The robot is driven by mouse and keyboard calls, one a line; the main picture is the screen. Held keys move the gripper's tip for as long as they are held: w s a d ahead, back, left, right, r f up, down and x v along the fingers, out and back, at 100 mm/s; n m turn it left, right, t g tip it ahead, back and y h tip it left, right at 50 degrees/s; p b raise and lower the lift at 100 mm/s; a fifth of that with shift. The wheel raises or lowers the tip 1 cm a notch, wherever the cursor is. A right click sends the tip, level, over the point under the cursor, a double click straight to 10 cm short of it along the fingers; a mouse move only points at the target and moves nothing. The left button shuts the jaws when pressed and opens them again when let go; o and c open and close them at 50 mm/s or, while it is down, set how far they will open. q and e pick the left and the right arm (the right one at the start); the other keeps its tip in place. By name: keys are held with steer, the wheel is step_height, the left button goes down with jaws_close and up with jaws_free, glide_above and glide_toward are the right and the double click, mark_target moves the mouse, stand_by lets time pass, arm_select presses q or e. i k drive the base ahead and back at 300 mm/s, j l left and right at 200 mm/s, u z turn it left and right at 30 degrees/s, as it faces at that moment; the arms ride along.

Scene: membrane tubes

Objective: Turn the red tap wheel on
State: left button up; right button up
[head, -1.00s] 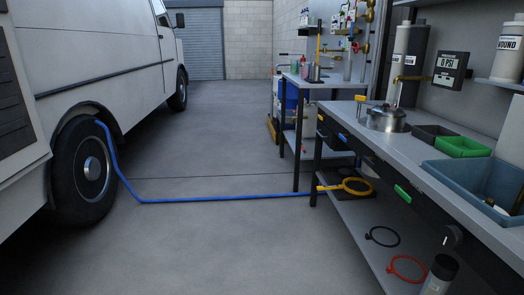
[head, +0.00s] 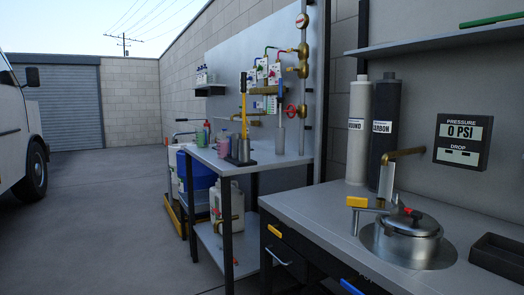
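A small red tap wheel (head: 297,111) sits low on the brass pipework at the back panel, above the far bench. It is small in view, and I cannot tell how far it is turned. Neither of my grippers shows in the head view.
The far bench (head: 290,160) carries a metal pot with a yellow-handled tool (head: 243,100) and small cups. The near counter (head: 320,212) holds a lidded steel vessel (head: 406,237) and a dark tray (head: 497,256). A pressure display (head: 463,140) reads 0 PSI. Open floor (head: 110,220) lies left of the benches.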

mark_target(290, 111)
steer(key=i+j+z, duration=0.2)
steer(key=j, duration=0.15)
steer(key=i+j+z, duration=0.15)
steer(key=j, duration=0.2)
steer(key=i+j+z, duration=0.2)
steer(key=j, duration=0.2)
steer(key=i, duration=0.05)
